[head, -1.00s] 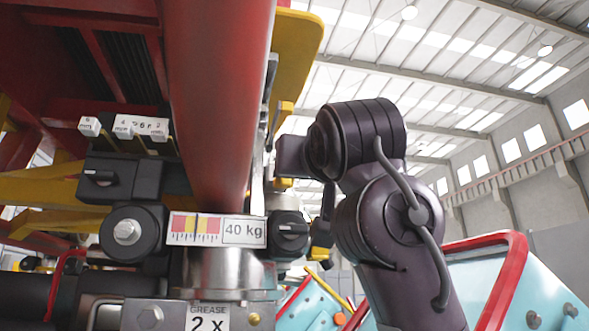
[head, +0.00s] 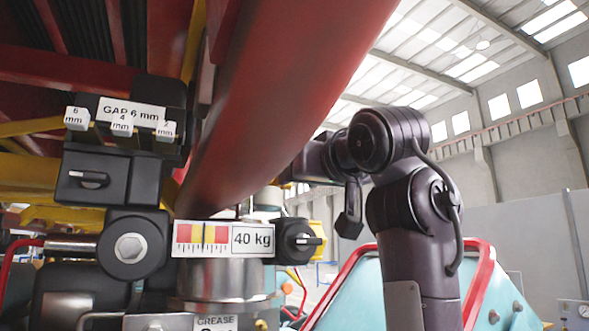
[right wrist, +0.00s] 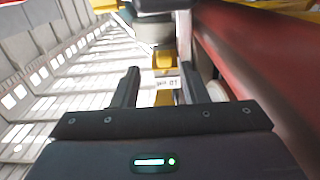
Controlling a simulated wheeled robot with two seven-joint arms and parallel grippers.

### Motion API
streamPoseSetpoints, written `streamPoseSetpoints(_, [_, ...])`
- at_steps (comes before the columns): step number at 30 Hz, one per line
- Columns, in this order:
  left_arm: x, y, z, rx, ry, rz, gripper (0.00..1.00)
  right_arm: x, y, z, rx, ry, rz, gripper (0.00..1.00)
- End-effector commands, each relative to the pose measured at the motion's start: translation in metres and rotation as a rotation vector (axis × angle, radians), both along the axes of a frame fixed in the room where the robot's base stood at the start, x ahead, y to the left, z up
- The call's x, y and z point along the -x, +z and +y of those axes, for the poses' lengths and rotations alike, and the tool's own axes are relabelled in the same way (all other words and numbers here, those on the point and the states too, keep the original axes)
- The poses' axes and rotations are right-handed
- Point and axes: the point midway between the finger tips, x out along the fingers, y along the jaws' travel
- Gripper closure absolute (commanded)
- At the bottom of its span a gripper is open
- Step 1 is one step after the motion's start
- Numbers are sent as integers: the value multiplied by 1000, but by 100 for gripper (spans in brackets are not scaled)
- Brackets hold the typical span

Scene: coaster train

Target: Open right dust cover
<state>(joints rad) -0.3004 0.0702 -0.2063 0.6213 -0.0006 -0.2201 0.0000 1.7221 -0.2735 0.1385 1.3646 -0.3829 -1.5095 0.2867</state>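I cannot tell for certain which part is the right dust cover. A black rotary knob with a yellow part (head: 298,241) sits at the right end of the "40 kg" label (head: 224,238) in the head view. My right arm comes up at the right, and its gripper is hidden behind the red beam there. In the right wrist view my right gripper (right wrist: 158,80) is open, with nothing seen held. My left gripper is not in view.
A thick red beam (head: 270,110) slopes across the head view and also lines the right side of the wrist view (right wrist: 255,60). Black blocks with a "GAP 6 mm" label (head: 131,113) stand left. A light-blue, red-edged panel (head: 350,295) stands lower right.

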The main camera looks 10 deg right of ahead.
Motion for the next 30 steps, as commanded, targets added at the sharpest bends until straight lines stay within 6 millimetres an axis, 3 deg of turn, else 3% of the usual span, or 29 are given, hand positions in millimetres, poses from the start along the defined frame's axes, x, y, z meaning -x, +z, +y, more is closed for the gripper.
streamPoseSetpoints(1, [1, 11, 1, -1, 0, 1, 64, -9, 4, 3, 2, 0, 3, 60])
streamPoseSetpoints(6, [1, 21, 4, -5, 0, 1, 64, -26, 3, 9, 2, 0, 0, 60])
streamPoseSetpoints(17, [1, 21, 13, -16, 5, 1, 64, -32, 0, 11, 0, 0, 0, 60])
streamPoseSetpoints(26, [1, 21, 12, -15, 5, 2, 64, -32, 0, 11, 1, 0, -1, 99])
streamPoseSetpoints(30, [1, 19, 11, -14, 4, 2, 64, -32, -2, 11, -1, 0, -7, 100])
